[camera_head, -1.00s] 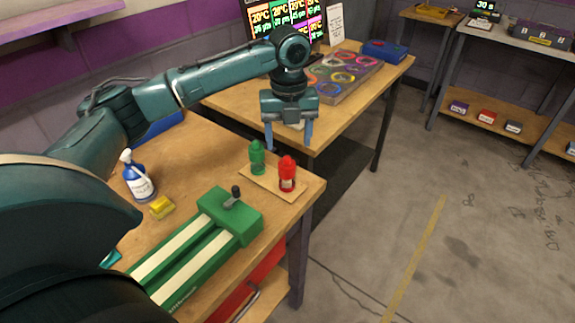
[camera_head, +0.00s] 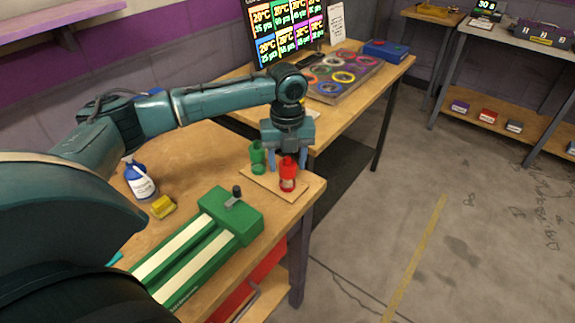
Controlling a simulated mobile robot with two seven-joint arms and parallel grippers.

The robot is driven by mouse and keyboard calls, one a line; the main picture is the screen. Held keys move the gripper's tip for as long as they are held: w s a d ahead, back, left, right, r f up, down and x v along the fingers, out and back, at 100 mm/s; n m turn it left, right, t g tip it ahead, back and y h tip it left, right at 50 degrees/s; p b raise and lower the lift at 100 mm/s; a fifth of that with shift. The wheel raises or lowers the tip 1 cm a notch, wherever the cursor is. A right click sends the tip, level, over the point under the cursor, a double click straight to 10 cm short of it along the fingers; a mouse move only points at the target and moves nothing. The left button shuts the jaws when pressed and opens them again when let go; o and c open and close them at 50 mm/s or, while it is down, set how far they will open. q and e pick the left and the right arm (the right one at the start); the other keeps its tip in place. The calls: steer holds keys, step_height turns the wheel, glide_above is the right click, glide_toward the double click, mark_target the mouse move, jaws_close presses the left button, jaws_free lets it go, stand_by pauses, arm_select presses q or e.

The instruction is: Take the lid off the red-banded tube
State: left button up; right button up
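The red-banded tube (camera_head: 287,180) stands upright with its red lid on, on a small flat wooden board near the table's right corner. A green-banded tube (camera_head: 257,158) stands just left of it. My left gripper (camera_head: 287,164) points down directly behind the red tube as seen from the head. Its two blue fingers are apart and show on either side of the red lid, with the left finger between the two tubes. The fingers hold nothing that I can see; whether the lid is between them or in front of them I cannot tell. My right gripper is out of view.
A green slotted track block (camera_head: 230,216) with a dark knob lies in front of the tubes. A blue and white bottle (camera_head: 139,182) and a yellow block (camera_head: 162,206) stand to the left. A second table with a ring board (camera_head: 343,77) is behind.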

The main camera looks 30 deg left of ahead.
arm_select(q)
steer(key=c, duration=0.7)
